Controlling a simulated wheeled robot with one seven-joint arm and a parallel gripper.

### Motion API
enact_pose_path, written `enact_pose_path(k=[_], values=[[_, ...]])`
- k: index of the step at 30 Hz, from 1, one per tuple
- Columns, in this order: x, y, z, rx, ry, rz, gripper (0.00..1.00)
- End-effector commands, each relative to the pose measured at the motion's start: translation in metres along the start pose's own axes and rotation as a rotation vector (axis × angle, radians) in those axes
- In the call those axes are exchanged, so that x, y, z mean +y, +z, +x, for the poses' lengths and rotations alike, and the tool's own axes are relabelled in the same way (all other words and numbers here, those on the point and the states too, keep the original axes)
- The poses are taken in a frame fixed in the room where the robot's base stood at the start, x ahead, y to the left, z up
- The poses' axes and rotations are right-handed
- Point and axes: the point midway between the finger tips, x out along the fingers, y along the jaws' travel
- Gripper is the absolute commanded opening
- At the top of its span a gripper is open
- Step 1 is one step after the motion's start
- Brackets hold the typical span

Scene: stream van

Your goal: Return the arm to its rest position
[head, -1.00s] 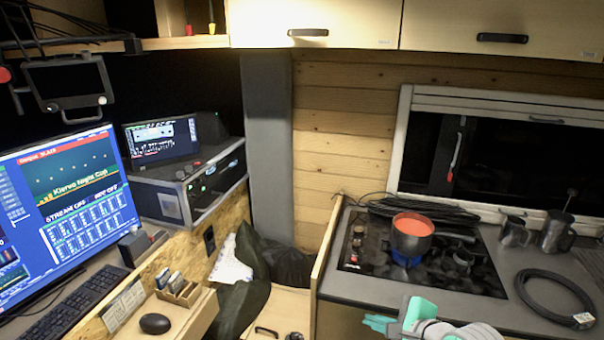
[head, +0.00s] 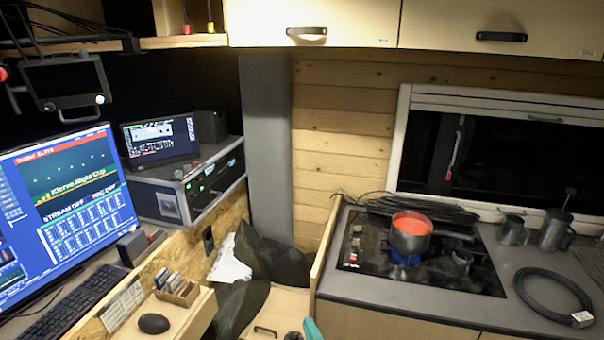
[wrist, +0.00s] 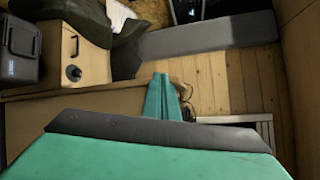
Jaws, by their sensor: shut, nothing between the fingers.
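My gripper (wrist: 163,97) shows in the wrist view as teal fingers close together with nothing held between them. They are over a wooden edge, with the plank wall behind. In the head view only a small teal piece of my arm (head: 312,329) shows at the bottom edge, just left of the kitchen counter. The rest of the arm is out of that view.
The counter (head: 350,287) at right has a hob with a red-filled pot (head: 411,236) over a blue flame. A black cable coil (head: 548,294) lies further right. A desk with a monitor (head: 70,205) and mouse (head: 154,323) is at left. Dark bags (head: 255,265) fill the gap.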

Motion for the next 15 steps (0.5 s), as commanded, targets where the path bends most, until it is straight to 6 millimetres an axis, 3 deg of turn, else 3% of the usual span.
enact_pose_path(k=[1,8,15], values=[[0.016,0.006,-0.003,0.015,-0.008,-0.021,0.00],[0.073,0.017,-0.030,0.122,-0.032,-0.196,0.00],[0.132,0.025,-0.079,0.235,0.007,-0.444,0.00]])
